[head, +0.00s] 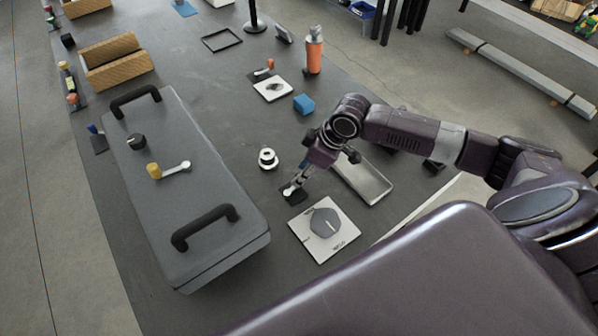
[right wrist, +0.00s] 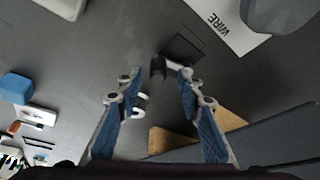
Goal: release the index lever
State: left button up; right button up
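A small black square plate (head: 297,197) lies on the dark mat and carries a short pale lever (head: 288,191). In the right wrist view the plate (right wrist: 183,47) shows beyond the fingertips, with the pale lever (right wrist: 176,66) and a dark cylindrical knob (right wrist: 157,69) at its end. I take this for the index lever; no label shows. My right gripper (head: 293,183) is just above it, and in the right wrist view (right wrist: 160,77) its fingers are apart. The knob appears between the tips; I cannot tell any contact. My left gripper is out of view.
A grey case (head: 200,215) with two black handles and a yellow-knobbed lever (head: 168,170) is at left. A white card (head: 323,229), a grey tray (head: 365,181), a white spool (head: 267,158) and a blue block (head: 304,104) lie nearby. An orange bottle (head: 313,55) stands farther back.

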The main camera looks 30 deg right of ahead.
jog(key=shift+w+a+f, duration=0.15)
jog(key=shift+w+f, duration=0.1)
jog(key=shift+f, duration=0.4)
jog(key=shift+w+f, duration=0.15)
jog(key=shift+f, duration=0.2)
jog(key=shift+a+f, duration=0.15)
jog(key=shift+f, duration=0.1)
grip_shut()
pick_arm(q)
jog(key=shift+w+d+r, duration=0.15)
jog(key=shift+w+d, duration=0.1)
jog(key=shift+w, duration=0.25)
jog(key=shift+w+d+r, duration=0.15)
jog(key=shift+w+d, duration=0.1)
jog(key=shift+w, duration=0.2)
